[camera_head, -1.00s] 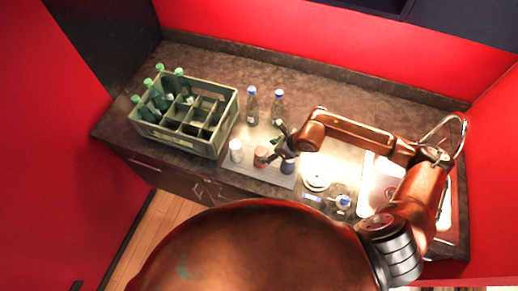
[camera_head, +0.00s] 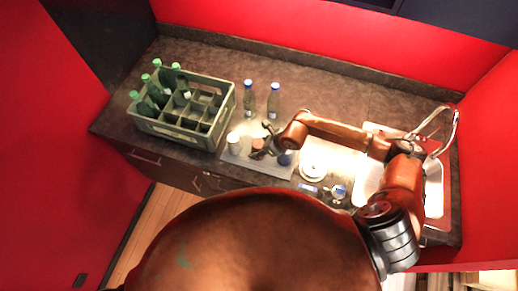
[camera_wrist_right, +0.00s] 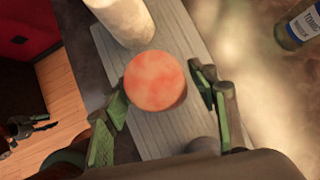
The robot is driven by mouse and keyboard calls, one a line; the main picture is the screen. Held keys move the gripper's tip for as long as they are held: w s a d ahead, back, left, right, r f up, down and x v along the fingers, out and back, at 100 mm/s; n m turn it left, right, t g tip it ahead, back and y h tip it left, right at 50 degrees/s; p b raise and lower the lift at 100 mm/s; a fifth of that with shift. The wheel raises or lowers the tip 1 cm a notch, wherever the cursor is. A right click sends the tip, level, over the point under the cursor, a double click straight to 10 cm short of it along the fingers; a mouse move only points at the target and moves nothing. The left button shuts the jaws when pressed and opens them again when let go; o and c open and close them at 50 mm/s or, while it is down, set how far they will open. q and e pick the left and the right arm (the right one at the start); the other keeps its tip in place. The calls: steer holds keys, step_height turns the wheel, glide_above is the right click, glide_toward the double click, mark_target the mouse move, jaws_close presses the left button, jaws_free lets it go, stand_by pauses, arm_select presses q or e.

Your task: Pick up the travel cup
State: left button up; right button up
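Three cup-like things stand in a row on a grey ribbed mat (camera_head: 229,158): a white one (camera_head: 233,140), an orange-red one (camera_head: 257,145) and a dark blue one (camera_head: 285,159). I cannot tell by looks which is the travel cup. My right gripper (camera_head: 266,146) is open over the orange-red one. In the right wrist view, the orange-red round top (camera_wrist_right: 155,81) lies between the two spread green-padded fingers (camera_wrist_right: 165,108), with no clear contact. The white one (camera_wrist_right: 124,20) stands just beyond. A dark claw shape (camera_wrist_right: 28,128), probably my left gripper, shows at the left edge.
A green crate (camera_head: 180,138) with several green bottles stands left of the mat. Two blue-capped bottles (camera_head: 249,100) (camera_head: 273,101) stand behind it. A white round thing (camera_head: 313,171), another blue-capped item (camera_head: 338,192) and the sink (camera_head: 434,190) are to the right. The rear counter is clear.

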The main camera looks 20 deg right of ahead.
steer(key=c, duration=1)
steer(key=shift+r, duration=0.1)
